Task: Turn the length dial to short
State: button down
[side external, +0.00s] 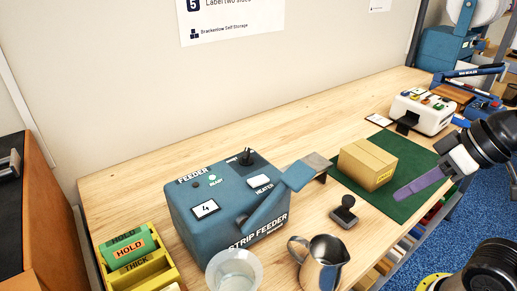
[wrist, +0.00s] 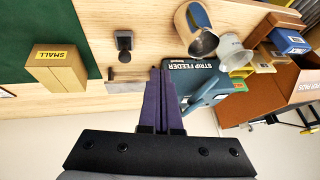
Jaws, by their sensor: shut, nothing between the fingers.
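The blue strip feeder (side external: 215,215) stands on the wooden bench. A dark knob (side external: 247,157) with a thin upright part sits on its top at the back, beside a small label too blurred to read surely; it may be the length dial. Its setting cannot be made out. The feeder also shows in the wrist view (wrist: 205,80), seen past the fingers, with the knob not discernible. My gripper (side external: 399,195) has purple fingers, shut and empty, in the air at the right, apart from the feeder. The fingers also show in the wrist view (wrist: 160,78).
A carton (side external: 367,165) sits on a green mat (side external: 420,160), with a black stamp (side external: 344,212) nearby. A metal jug (side external: 322,265) and a translucent cup (side external: 234,272) stand before the feeder. A yellow bin (side external: 140,272) is left. The feeder's arm (side external: 290,183) projects right. Bench behind is clear.

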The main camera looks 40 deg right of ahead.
jog(key=w+a+r+m+y, duration=0.4)
jog(key=w+a+y, duration=0.15)
jog(key=w, duration=0.55)
jog(key=m+t, duration=0.3)
jog(key=m, duration=0.2)
send_near(250, 152)
jog(key=x, duration=0.5)
jog(key=shift+a+f, duration=0.1)
jog(key=shift+f, duration=0.15)
jog(key=shift+w+a, duration=0.3)
jog(key=shift+a, duration=0.05)
jog(key=shift+w+d+y, duration=0.1)
jog(key=shift+y, duration=0.25)
